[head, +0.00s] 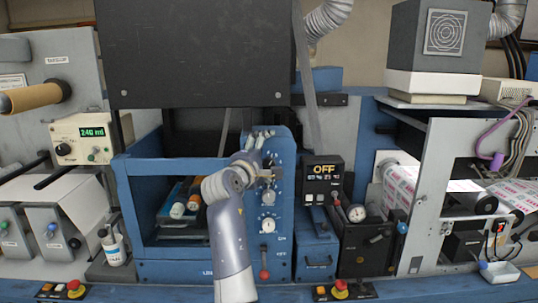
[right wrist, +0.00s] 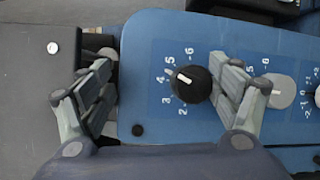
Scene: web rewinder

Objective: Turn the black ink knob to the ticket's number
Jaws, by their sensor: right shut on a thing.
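The black ink knob (right wrist: 194,86) sits on the blue panel (right wrist: 150,40) in the right wrist view. Its white mark points up-left, between the printed 4 and 5 as far as I can tell. My right gripper (right wrist: 162,80) is at the panel with one finger on each side of the knob; the right finger is close against it, and a gap shows on the left. In the head view my right gripper (head: 268,178) covers the knob's place on the blue panel. I cannot make out a ticket with a number. My left gripper is not in view.
A grey knob (right wrist: 281,91) is close beside the right finger. In the head view, a white dial (head: 268,225) and a red-ended lever (head: 264,272) are lower on the panel. A black display box reading OFF (head: 323,172) is to the right.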

